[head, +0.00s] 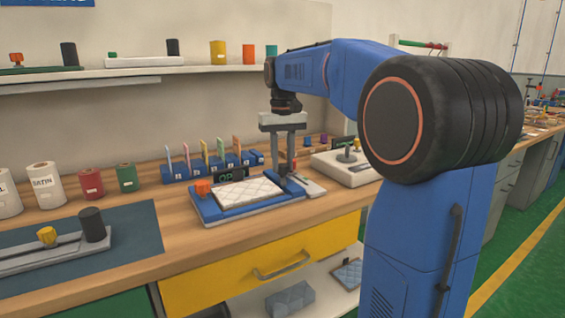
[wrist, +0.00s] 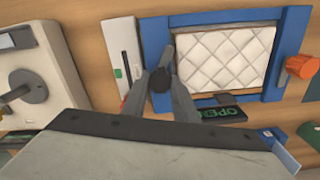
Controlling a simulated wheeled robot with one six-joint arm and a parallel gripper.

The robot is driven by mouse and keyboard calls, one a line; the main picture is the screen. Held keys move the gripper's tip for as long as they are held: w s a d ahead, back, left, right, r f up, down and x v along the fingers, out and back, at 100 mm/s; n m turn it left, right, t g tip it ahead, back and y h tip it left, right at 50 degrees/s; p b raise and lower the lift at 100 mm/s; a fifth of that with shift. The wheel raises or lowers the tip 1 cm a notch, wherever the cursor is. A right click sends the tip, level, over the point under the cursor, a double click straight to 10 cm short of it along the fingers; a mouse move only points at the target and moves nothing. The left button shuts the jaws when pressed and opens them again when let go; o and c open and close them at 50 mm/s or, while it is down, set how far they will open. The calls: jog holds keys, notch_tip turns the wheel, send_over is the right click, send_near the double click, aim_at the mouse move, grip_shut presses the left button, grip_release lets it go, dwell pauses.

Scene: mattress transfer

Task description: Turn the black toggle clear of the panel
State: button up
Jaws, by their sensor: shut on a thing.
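The white quilted panel (head: 247,193) lies in a blue frame (head: 215,217) on the wooden bench; both also show in the wrist view, the panel (wrist: 228,58) and the frame (wrist: 283,50). My gripper (head: 290,177) points down at the right side of the frame. In the wrist view, my gripper (wrist: 160,72) is shut on the black toggle (wrist: 160,80), whose dark round end shows between the fingers beside the panel's edge. An orange knob (head: 203,187) sits on the frame's opposite side.
A green OPEN sign (wrist: 222,113) is beside the frame. A narrow white plate (wrist: 122,62) and a grey box with a knob (head: 347,165) stand close to my gripper. A blue rack of coloured cards (head: 210,165) stands behind. A yellow drawer (head: 260,270) is below.

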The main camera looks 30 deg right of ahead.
aim_at(283, 165)
jog(key=n, duration=0.5)
dwell(0.6)
jog(key=o, duration=1.1)
jog(key=shift+c, duration=0.2)
notch_tip(283, 165, up, 18)
jog(key=shift+f, duration=0.25)
